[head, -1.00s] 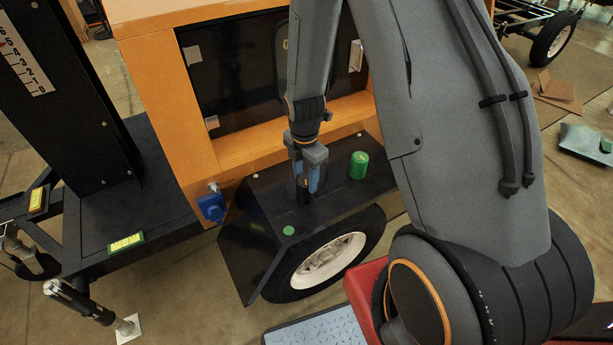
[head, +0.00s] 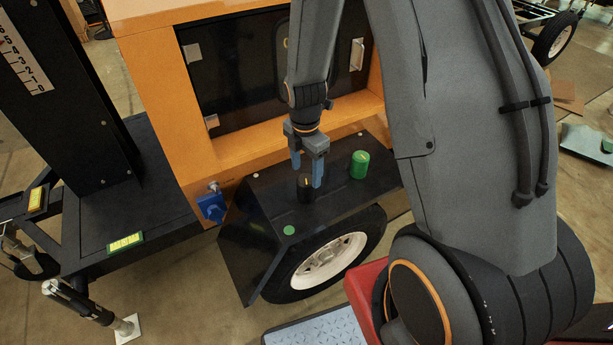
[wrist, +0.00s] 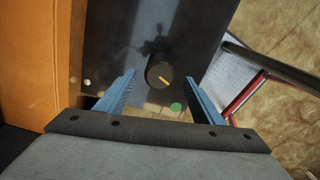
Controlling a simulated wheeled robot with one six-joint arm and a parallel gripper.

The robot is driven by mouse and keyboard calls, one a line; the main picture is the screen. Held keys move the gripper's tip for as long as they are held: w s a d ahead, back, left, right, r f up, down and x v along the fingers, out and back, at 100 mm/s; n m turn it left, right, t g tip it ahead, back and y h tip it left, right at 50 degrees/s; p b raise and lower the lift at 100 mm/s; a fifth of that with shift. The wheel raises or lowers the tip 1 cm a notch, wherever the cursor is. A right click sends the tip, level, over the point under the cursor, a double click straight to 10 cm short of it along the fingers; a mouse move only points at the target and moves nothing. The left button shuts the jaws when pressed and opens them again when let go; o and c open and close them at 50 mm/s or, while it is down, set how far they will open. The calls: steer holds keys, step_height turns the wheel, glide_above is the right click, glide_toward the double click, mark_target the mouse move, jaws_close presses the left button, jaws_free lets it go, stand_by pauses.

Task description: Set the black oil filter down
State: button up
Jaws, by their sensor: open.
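The black oil filter (head: 305,187) stands upright on the black fender (head: 335,205) over the wheel. In the wrist view the filter (wrist: 160,72) shows from above, with a yellow mark on its top. My gripper (head: 308,172) is open just above and around the filter's place in the head view. In the wrist view the two blue fingers (wrist: 161,97) are spread wide, with the filter between and beyond their tips, clear of both.
A green canister (head: 359,165) stands on the fender to the right of the filter. A green disc (head: 289,230) lies near the fender's front left corner. The orange cabinet frame (head: 245,150) rises behind, with a blue fitting (head: 212,207) at its left.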

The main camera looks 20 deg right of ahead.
step_height(320, 180, up, 8)
steer(key=b, duration=0.2)
steer(key=s+r+m, duration=0.3)
steer(key=s+m, duration=0.3)
steer(key=m, duration=0.5)
steer(key=s+r+m+t, duration=0.1)
steer(key=s+r+m, duration=0.3)
steer(key=s+m, duration=0.3)
steer(key=m, duration=0.4)
